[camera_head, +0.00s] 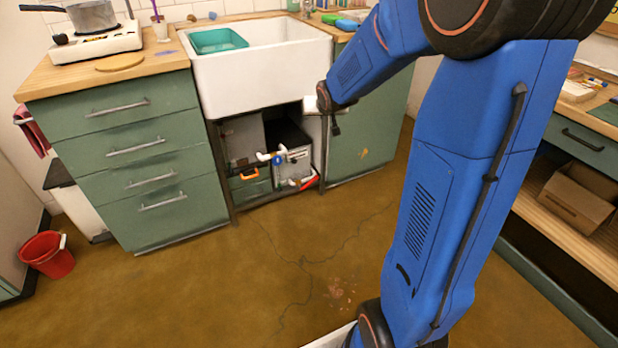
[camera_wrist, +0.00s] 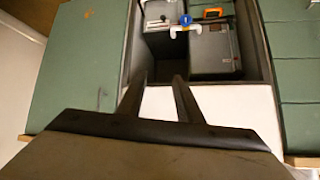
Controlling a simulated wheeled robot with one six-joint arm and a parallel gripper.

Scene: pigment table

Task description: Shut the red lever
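A red lever (camera_head: 308,182) sits low in the open cabinet under the sink, at the right end of white pipework (camera_head: 265,157). A blue valve handle (camera_head: 277,159) is on the same pipework, up and left of the lever; it also shows in the wrist view (camera_wrist: 186,20). I cannot make out the red lever in the wrist view. My gripper (camera_head: 335,127) is in front of the cabinet's upper right, above the lever and apart from it. In the wrist view its two fingers (camera_wrist: 161,76) are spread, with nothing between them.
An orange handle (camera_head: 249,174) is at the cabinet's lower left. Grey boxes (camera_head: 290,145) stand inside behind the pipes. The white sink (camera_head: 262,70) overhangs the opening, with green drawers (camera_head: 150,150) left and a green door (camera_head: 365,140) right. The floor in front is clear.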

